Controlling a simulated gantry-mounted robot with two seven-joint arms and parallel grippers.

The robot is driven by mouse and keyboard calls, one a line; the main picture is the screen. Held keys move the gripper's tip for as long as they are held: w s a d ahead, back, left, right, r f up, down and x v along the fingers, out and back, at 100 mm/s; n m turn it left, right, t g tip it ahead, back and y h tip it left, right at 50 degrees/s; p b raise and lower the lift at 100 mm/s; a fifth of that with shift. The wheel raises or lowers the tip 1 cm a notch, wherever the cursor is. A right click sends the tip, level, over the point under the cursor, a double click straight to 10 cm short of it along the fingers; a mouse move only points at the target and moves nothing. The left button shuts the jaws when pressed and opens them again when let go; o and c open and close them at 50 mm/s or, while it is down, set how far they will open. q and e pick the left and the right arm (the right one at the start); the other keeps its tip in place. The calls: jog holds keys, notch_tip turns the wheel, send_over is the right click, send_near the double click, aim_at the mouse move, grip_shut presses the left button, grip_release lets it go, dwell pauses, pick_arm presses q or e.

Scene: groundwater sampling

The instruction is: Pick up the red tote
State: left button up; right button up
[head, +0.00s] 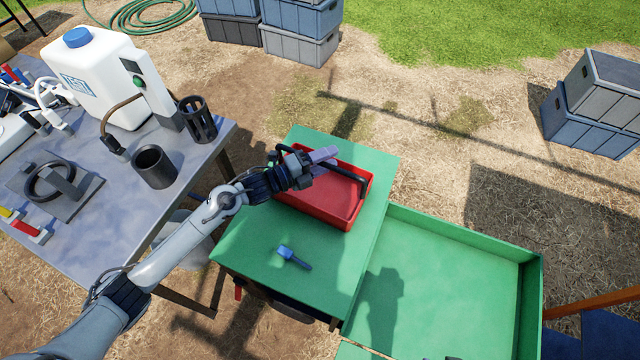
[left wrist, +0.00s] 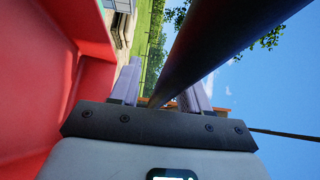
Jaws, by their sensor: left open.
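The red tote (head: 325,206) is a shallow open tray with a black bar handle (head: 345,173) across its top. It stands on a green table (head: 245,240). My left gripper (head: 325,157) is over the tote at its handle. In the left wrist view its two fingers (left wrist: 165,88) are apart, with the dark handle bar (left wrist: 215,35) running between or just in front of them; I cannot tell which. The red wall of the tote (left wrist: 40,80) fills the left of that view. The far end of the tote is partly hidden by my gripper. My right gripper is not in view.
A small blue-headed tool (head: 292,257) lies on the green table in front of the tote. A green tray (head: 460,280) adjoins on the right. The grey bench (head: 110,215) at left holds a white jug (head: 95,75), a dark cup (head: 154,167) and a slotted holder (head: 198,120).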

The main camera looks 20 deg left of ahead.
pick_arm(q)
grip_shut()
dwell(1.4)
